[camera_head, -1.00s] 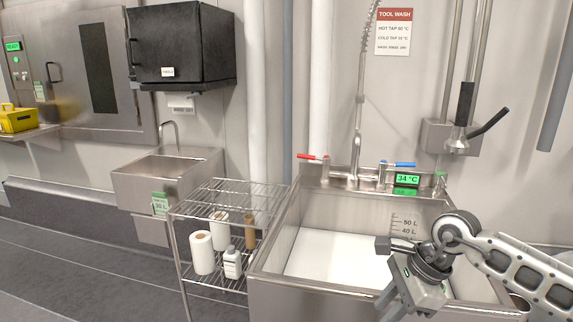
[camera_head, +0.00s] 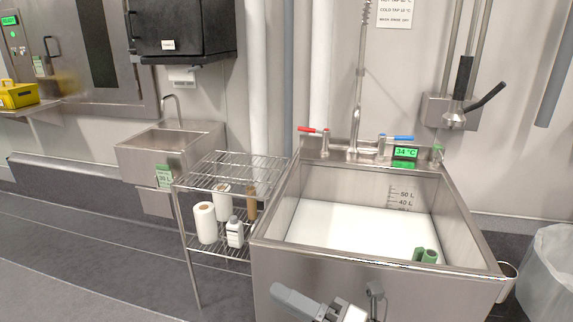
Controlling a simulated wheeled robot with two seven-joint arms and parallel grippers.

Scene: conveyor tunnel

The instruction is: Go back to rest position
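My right gripper (camera_head: 338,308) shows only in part at the bottom edge, in front of the sink's front wall. It is apart from the sink, and no held object shows. The picture cuts it off, so I cannot tell whether its fingers are open or shut. My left gripper is out of view. A large steel sink (camera_head: 340,250) stands at centre right with a white floor inside. A green object (camera_head: 425,256) sits in its front right part.
A wire rack (camera_head: 228,168) with white rolls (camera_head: 205,222) and a bottle (camera_head: 235,232) stands left of the sink. A bin with a clear liner (camera_head: 550,275) stands at the right. The floor (camera_head: 90,260) at the left is clear.

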